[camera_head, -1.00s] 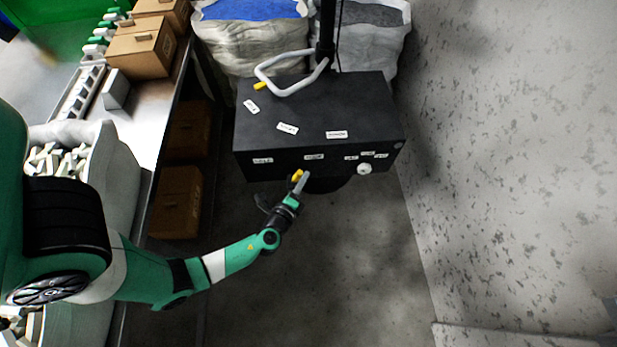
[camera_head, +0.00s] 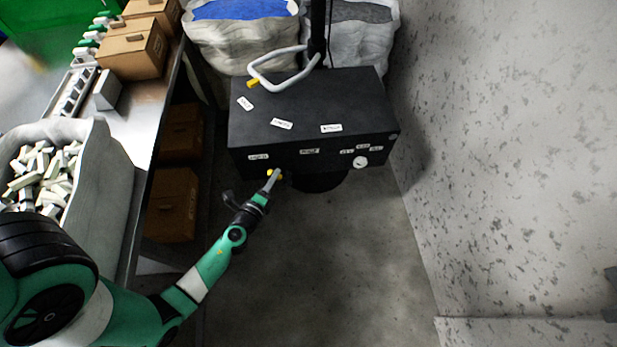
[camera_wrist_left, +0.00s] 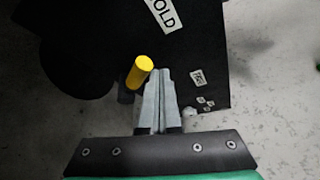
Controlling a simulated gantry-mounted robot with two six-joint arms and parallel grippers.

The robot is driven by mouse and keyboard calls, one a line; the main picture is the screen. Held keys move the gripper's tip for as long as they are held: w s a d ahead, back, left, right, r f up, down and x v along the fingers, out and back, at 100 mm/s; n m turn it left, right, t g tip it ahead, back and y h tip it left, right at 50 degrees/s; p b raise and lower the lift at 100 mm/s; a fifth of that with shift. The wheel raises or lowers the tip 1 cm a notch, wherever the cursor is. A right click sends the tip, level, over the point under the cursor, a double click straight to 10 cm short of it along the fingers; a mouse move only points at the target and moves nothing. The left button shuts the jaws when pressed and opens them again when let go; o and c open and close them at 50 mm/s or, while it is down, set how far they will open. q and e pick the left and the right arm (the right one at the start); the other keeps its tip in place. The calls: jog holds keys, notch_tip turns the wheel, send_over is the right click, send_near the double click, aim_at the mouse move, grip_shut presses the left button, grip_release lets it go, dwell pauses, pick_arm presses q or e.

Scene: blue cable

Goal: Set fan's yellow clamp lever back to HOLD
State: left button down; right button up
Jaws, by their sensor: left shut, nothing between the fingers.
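The fan's black box (camera_head: 310,105) stands in the upper middle of the head view, with white labels on its top and front. The yellow clamp lever (camera_head: 270,172) shows small below the left end of its front. In the left wrist view the lever (camera_wrist_left: 141,70) is a yellow cylinder beside my fingertips, near a label ending in "OLD" (camera_wrist_left: 163,14). My left gripper (camera_head: 275,177) is shut and empty, its fingers (camera_wrist_left: 158,75) just right of the lever in the wrist view. I cannot tell whether they touch. My right gripper is out of view.
A white knob (camera_head: 361,161) sits on the box's right front. A white bent handle (camera_head: 290,83) and a black pole (camera_head: 317,30) rise at its back. A metal bench (camera_head: 130,125) with cardboard boxes (camera_head: 133,50) stands left. The floor in front is clear.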

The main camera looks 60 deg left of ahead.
pick_arm(q)
jog(key=shift+s+f, duration=0.3)
jog(key=shift+f, duration=0.1)
dwell(0.5)
jog(key=shift+w, duration=0.15)
